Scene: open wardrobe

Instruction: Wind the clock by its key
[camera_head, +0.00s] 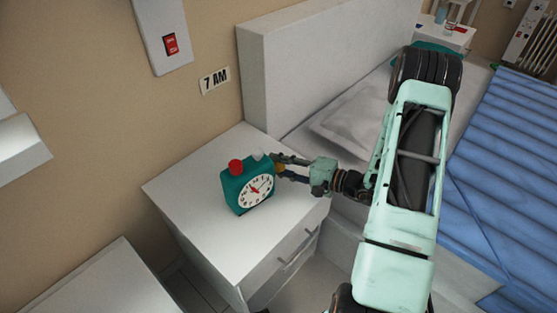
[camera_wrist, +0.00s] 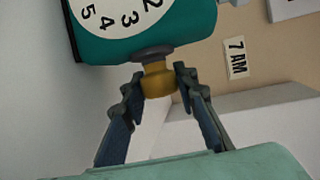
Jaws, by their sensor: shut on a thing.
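A teal alarm clock (camera_head: 248,187) with a white dial and a red button on top stands upright on the white nightstand (camera_head: 184,188). In the wrist view the clock (camera_wrist: 170,50) fills the top, with part of its dial showing. A brass-coloured key (camera_wrist: 157,82) on a dark collar sticks out of the clock's right side. My gripper (camera_wrist: 155,80) has its two fingers on either side of the key and is shut on it. In the head view my gripper (camera_head: 280,166) reaches the clock from the right, and its fingers hide most of the key.
A "7 AM" sign (camera_head: 214,80) and a panel with a red switch (camera_head: 170,43) are on the wall. A bed with a grey pillow (camera_head: 345,128) and blue cover (camera_head: 510,170) lies to the right. The nightstand top in front of the clock is clear.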

